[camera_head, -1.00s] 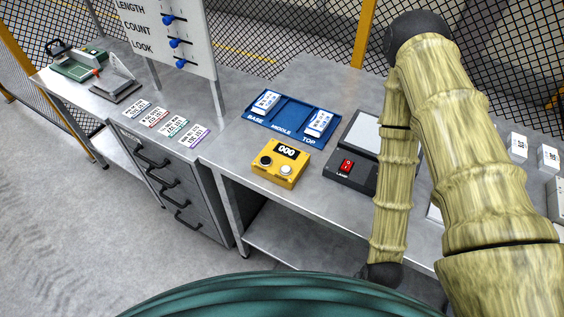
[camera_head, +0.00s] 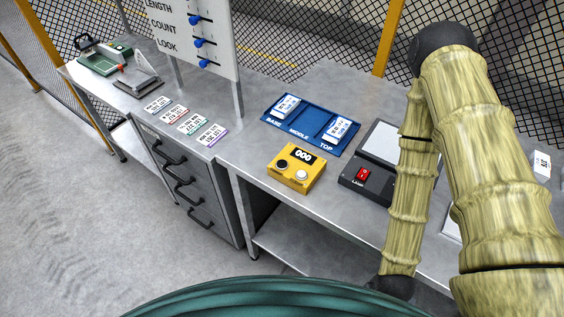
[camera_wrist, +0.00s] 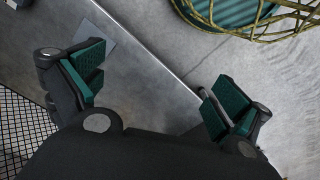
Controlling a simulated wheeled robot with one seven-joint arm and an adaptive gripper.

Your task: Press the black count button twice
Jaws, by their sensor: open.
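A yellow counter box (camera_head: 296,168) sits near the front edge of the steel bench, left of the lamp unit. Its display (camera_head: 302,155) appears to read 000. The black count button (camera_head: 282,164) is on the left of its top face, and a white button (camera_head: 302,174) is to the right. In the wrist view my gripper (camera_wrist: 150,85) has its two green-padded fingers wide apart with nothing between them. It hangs over the bench edge and floor, away from the counter box, which does not show in that view. My gripper is not visible in the head view.
A blue tray (camera_head: 311,125) marked BASE, MIDDLE, TOP lies behind the counter. A lamp unit with a red switch (camera_head: 363,174) stands right of it. Several label cards (camera_head: 187,122) lie left. A panel with blue sliders (camera_head: 197,30) stands behind. A drawer cabinet (camera_head: 185,185) is below.

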